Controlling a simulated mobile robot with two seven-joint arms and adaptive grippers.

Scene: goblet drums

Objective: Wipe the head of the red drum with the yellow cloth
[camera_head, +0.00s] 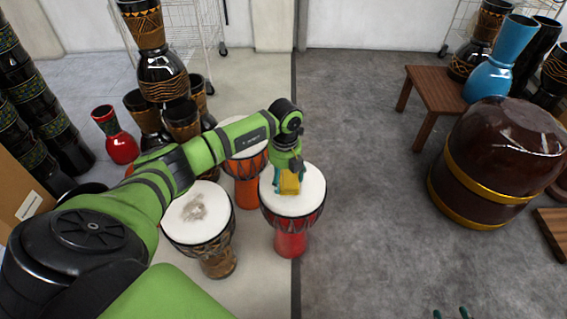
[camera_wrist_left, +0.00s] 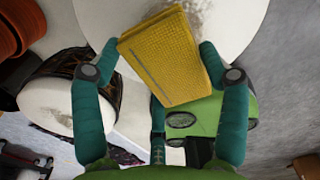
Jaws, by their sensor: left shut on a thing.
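The red drum (camera_head: 291,243) stands upright, with a round white head (camera_head: 308,200). My left gripper (camera_head: 288,178) is over this head and shut on the yellow cloth (camera_head: 290,187). I cannot tell whether the cloth touches the head. Only the tips of my right gripper (camera_head: 451,313) show at the bottom edge, apart with nothing seen between them.
A brown drum (camera_head: 217,262) with a smudged white head stands close on the left. An orange drum (camera_head: 247,190) stands just behind, partly under my left arm. A large brown barrel drum (camera_head: 500,160) and a wooden bench (camera_head: 437,90) are at right. Grey floor between is clear.

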